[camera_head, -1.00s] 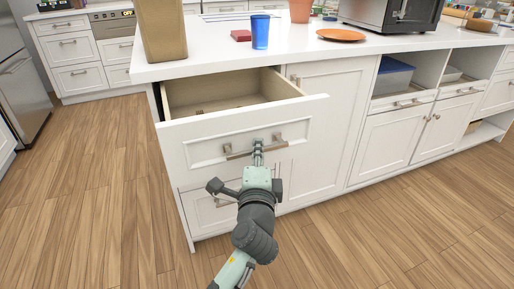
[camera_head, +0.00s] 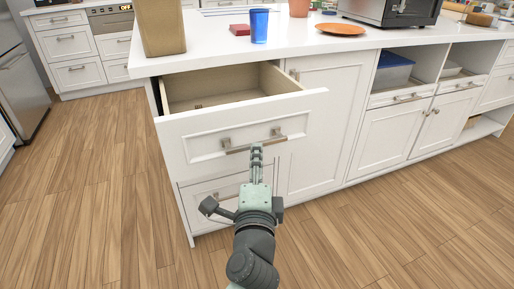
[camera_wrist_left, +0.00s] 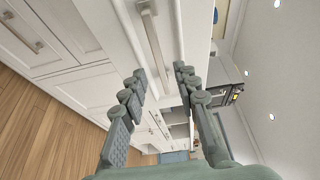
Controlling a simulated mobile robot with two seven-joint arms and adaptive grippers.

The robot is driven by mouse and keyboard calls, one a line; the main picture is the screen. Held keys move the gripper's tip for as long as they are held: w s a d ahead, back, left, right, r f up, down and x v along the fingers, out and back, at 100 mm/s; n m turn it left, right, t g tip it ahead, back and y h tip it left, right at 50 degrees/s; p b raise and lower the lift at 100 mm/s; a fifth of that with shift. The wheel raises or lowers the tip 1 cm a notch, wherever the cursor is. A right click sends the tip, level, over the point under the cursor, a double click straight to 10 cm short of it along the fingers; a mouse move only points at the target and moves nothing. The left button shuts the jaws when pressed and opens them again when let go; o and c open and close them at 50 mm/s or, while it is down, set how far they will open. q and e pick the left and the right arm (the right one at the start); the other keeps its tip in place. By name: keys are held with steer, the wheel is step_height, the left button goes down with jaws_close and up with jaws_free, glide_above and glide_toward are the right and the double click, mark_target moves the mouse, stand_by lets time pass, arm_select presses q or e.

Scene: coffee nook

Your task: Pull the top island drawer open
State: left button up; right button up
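The top island drawer (camera_head: 200,138) stands pulled out from the white island, with its wooden inside showing from above. Its metal bar handle (camera_head: 238,149) is on the front panel. My left gripper (camera_head: 257,150) is in front of the drawer front, near the right part of the handle. In the left wrist view my left gripper (camera_wrist_left: 161,72) has its two fingers apart and nothing clamped between them. The handle (camera_wrist_left: 154,42) shows there beyond and between the fingertips. I cannot tell whether a finger touches it. My right gripper is not in view.
A lower drawer (camera_head: 205,191) is shut below. The countertop (camera_head: 290,45) holds a brown container (camera_head: 161,28), a blue cup (camera_head: 259,26), a red block (camera_head: 240,30), an orange plate (camera_head: 342,30) and a dark appliance (camera_head: 392,12). The wooden floor (camera_head: 95,190) is clear.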

arm_select(q)
steer(key=s, duration=0.6)
steer(key=shift+a, duration=0.25)
steer(key=shift+s, duration=0.1)
